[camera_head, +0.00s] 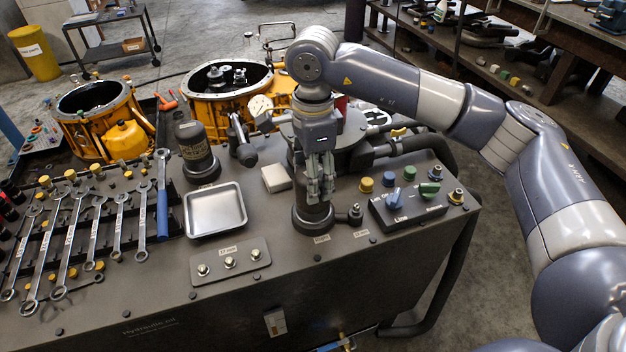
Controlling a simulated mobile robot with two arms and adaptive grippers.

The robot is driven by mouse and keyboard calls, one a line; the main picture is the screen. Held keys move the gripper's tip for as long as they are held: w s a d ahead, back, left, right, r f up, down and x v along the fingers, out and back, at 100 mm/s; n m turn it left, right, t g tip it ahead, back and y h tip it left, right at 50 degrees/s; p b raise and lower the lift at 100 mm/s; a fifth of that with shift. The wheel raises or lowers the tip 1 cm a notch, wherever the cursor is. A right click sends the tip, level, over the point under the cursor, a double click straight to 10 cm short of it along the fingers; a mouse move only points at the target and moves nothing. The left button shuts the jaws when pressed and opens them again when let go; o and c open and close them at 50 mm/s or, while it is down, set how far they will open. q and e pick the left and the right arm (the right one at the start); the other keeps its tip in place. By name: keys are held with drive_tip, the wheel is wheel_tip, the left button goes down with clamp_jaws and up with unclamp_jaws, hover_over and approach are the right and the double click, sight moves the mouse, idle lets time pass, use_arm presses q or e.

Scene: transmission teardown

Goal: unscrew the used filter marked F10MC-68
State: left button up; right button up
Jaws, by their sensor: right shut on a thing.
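My right gripper (320,194) points straight down over the bench top. It is shut on a dark filter (314,219), a black cylinder standing upright in a round seat on the hydraulic unit. The fingers hide much of this filter, and I cannot read a marking on it. A second black filter (195,151) with yellowish lettering stands upright to the left, behind the metal tray; its lettering is too small to read surely. My left gripper is not in view.
An empty metal tray (215,229) lies left of the gripper, with a white box (276,178) between. A control box with knobs (408,206) sits close on the right. Several wrenches (75,240) lie at far left. Orange housings (206,112) stand behind.

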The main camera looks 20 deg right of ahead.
drive_tip(key=o, duration=1)
drive_tip(key=shift+f, duration=0.1)
drive_tip(key=c, duration=1)
drive_tip(key=shift+r, duration=0.25)
drive_tip(key=shift+r, duration=0.1)
drive_tip(key=shift+r, duration=0.45)
drive_tip(key=shift+r+p, duration=0.4)
drive_tip(key=shift+p, duration=0.05)
drive_tip(key=shift+r, duration=0.3)
drive_tip(key=shift+r, duration=0.15)
